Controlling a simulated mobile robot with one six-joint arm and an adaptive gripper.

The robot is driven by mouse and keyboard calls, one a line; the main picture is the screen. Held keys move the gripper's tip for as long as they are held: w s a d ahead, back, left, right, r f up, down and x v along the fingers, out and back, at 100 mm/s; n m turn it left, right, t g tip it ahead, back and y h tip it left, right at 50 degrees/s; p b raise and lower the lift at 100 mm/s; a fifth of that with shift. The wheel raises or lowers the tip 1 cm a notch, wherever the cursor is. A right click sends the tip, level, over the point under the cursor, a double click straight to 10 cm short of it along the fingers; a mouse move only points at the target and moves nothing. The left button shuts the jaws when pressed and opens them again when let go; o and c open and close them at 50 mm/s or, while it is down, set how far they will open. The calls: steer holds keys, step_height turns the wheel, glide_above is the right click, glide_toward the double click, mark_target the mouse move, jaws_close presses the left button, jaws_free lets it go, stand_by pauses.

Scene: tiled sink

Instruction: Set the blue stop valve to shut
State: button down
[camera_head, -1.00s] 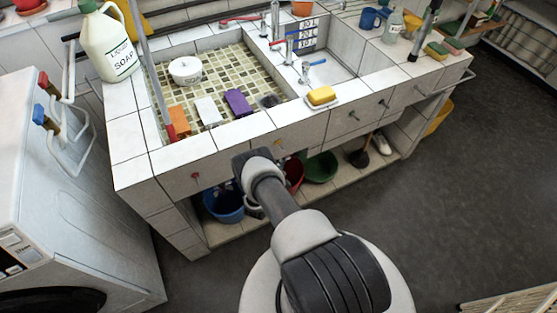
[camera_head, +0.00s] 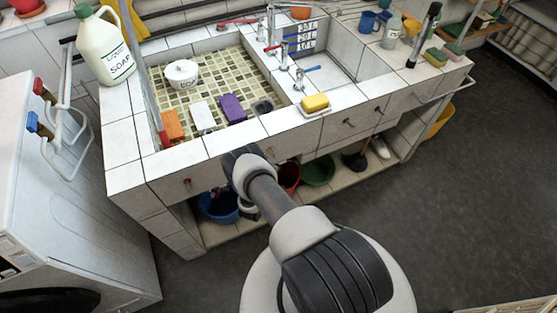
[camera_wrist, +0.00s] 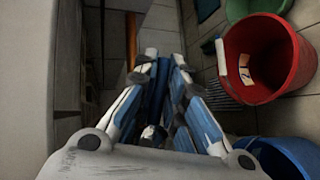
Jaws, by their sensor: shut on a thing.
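My gripper (camera_head: 242,165) is at the front face of the tiled sink, just below the counter edge, in the head view. Its wrist hides the fingers and whatever they hold there. In the wrist view, my gripper (camera_wrist: 164,66) has its two fingers drawn close together around a narrow dark-blue part, which appears to be the blue stop valve (camera_wrist: 162,82). Most of the valve is hidden by the fingers, and its handle angle cannot be told.
A red bucket (camera_wrist: 270,55) stands close to the right of the fingers in the wrist view, with a blue bucket (camera_head: 219,206) nearby under the sink. A green basin (camera_head: 318,171) is farther right. A red knob (camera_head: 187,182) sits left on the sink front.

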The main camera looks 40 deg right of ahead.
steer(key=shift+w+r, duration=0.1)
steer(key=shift+w, duration=0.15)
steer(key=c, duration=1.7)
jaws_free()
steer(key=shift+a, duration=0.15)
steer(key=shift+o, duration=0.3)
steer(key=shift+s, duration=0.15)
steer(key=v, duration=1.2)
